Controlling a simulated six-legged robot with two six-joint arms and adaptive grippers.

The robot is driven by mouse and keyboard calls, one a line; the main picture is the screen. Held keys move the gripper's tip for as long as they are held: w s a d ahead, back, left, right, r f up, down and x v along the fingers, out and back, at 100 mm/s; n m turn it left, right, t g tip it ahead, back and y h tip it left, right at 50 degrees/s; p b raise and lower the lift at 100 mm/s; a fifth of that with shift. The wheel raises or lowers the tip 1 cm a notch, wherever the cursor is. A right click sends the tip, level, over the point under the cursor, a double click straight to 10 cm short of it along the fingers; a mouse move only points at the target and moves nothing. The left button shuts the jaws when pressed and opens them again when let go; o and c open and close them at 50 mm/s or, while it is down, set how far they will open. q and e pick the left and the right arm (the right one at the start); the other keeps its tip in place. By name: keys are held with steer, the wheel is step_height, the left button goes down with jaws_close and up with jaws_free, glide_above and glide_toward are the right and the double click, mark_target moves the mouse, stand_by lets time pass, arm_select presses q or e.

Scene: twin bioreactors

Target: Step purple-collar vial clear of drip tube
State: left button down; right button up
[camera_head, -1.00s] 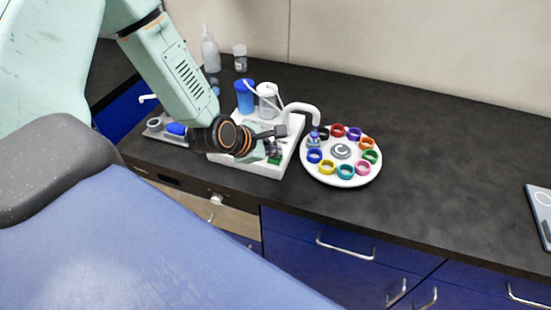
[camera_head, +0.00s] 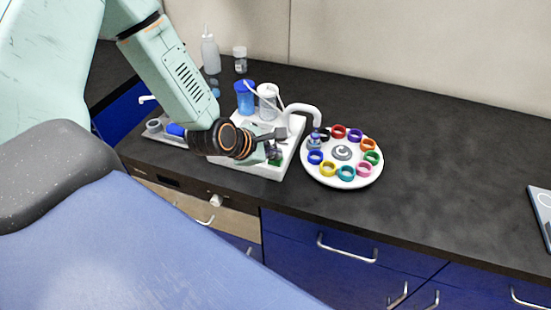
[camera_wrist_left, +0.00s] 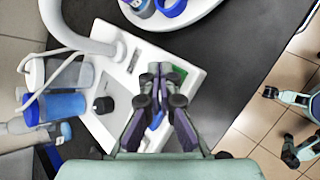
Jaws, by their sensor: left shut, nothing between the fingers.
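The white round carousel (camera_head: 341,178) holds a ring of coloured collars. The purple collar (camera_head: 355,134) is at the back, between red and orange, to the right of the white curved drip tube (camera_head: 302,109). The tube's end hangs over a pale-blue vial (camera_head: 314,139) at the carousel's left edge. My left gripper (camera_head: 276,153) is over the white base tray (camera_head: 262,169), left of the carousel. In the left wrist view its fingertips (camera_wrist_left: 160,69) are together and empty, beside a green button (camera_wrist_left: 179,73). The gripper partly hides the button.
A blue-filled vessel (camera_head: 244,98) and a clear vessel (camera_head: 267,102) stand at the tray's back. A wash bottle (camera_head: 210,54) and a small jar (camera_head: 240,60) are behind. The dark bench (camera_head: 450,160) right of the carousel is clear up to a tablet (camera_head: 541,205).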

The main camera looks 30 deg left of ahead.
arm_select(q)
steer(key=shift+f, duration=0.2)
stand_by(0.4)
stand_by(0.3)
steer(key=shift+r+p, duration=0.35)
steer(key=shift+r, duration=0.5)
steer(key=shift+r+p, duration=0.45)
steer(key=shift+r, duration=0.05)
step_height(320, 180, up, 4)
steer(key=p, duration=0.3)
stand_by(0.3)
stand_by(1.1)
